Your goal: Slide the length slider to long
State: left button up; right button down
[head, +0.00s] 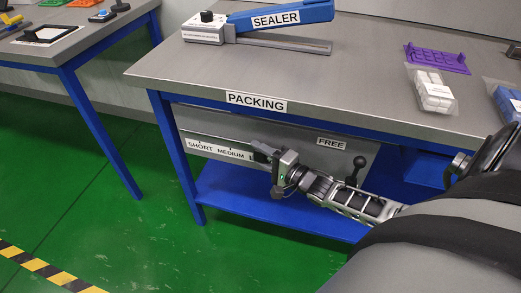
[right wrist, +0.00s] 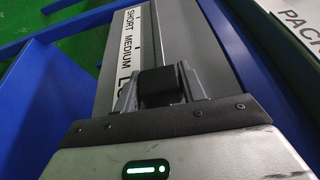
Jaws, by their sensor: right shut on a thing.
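The length slider's grey panel (head: 300,148) sits under the front edge of the packing table. Its white scale strip (head: 215,149) reads SHORT and MEDIUM, with the start of a third word beside my gripper; the strip also shows in the right wrist view (right wrist: 130,38). My right gripper (head: 266,153) is at the strip's right end, past MEDIUM. In the right wrist view it is shut on the dark block-shaped slider knob (right wrist: 160,88), with one finger on each side. The knob is next to the partly hidden third word. My left gripper is not in view.
A lever with a black ball (head: 358,163) stands under the FREE label (head: 331,142), close to my right forearm. The packing table (head: 160,70) carries a blue sealer (head: 275,18), a purple rack (head: 437,58) and bagged white items (head: 432,90). Green floor (head: 90,200) is clear at left.

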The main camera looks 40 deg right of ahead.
jog(key=shift+s+d+f, duration=0.1)
jog(key=shift+d, duration=0.05)
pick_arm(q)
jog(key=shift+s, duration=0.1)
pick_arm(e)
jog(key=c, duration=0.8)
grip_release()
jog(key=shift+s, duration=0.1)
pick_arm(q)
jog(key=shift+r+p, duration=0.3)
jog(key=shift+p, duration=0.45)
pick_arm(e)
jog(key=v, duration=1.6)
